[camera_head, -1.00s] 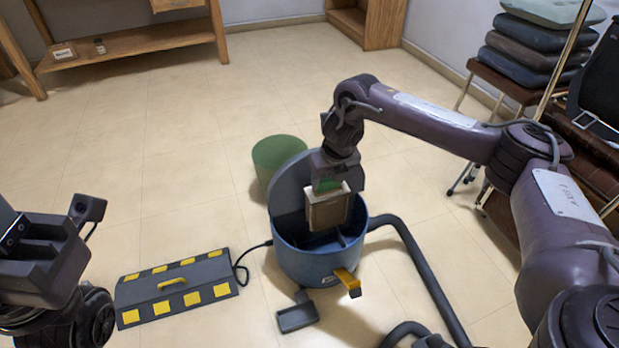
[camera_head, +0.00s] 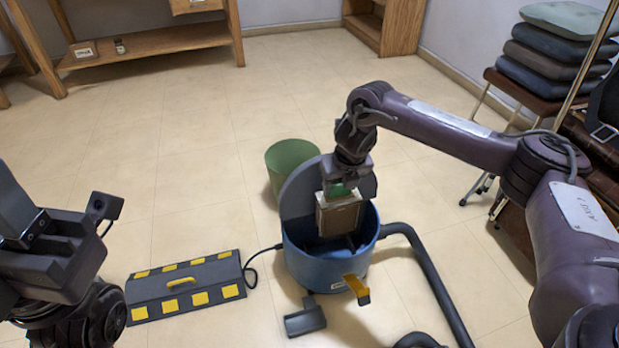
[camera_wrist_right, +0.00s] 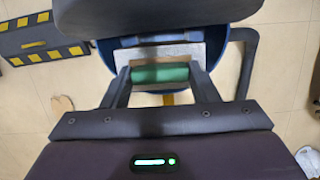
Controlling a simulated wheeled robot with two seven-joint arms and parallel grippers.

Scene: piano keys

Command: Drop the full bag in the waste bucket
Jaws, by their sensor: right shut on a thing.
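My right gripper (camera_head: 340,188) is shut on the full bag (camera_head: 341,216), a tan, box-like bag with a green top part. The bag hangs upright at the mouth of the open blue vacuum canister (camera_head: 330,270). I cannot tell how far its lower end is inside the rim. In the right wrist view the fingers of my gripper (camera_wrist_right: 163,76) close on the green part (camera_wrist_right: 160,74). The waste bucket (camera_head: 290,160), green and round, stands on the floor just behind the canister, partly hidden by its raised lid. My left gripper (camera_head: 60,240) is at the left edge, away from these.
The raised dark lid (camera_head: 305,190) stands between bag and waste bucket. A thick hose (camera_head: 430,275) curves along the right. A dark case with yellow patches (camera_head: 187,286) lies at left. A chair with stacked cushions (camera_head: 555,55) is far right. Floor behind the bucket is clear.

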